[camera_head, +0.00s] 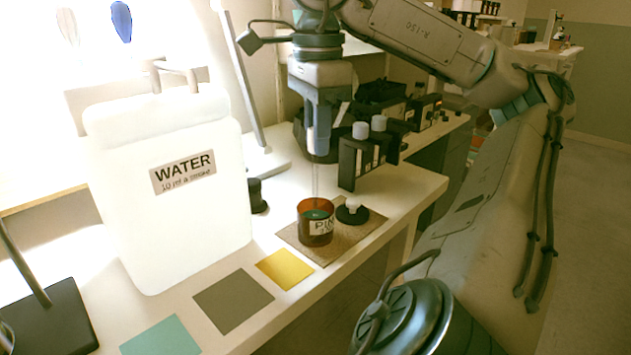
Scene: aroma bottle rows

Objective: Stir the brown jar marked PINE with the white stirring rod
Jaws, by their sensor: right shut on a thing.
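The brown jar (316,232) stands upright on a brown mat (324,256) near the table's front edge. Its label is partly turned away and reads "PIN", and a teal-looking surface shows inside. My right gripper (319,150) points down above the jar and is shut on the white stirring rod (316,182). The thin, pale rod hangs about upright down to the jar's mouth. I cannot tell how deep its tip reaches. A black lid (352,212) lies on the mat just right of the jar. My left gripper is not in view.
A large white WATER canister (170,235) stands left of the jar. Yellow (286,268), olive (233,300) and teal (160,338) squares lie flat along the front edge.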

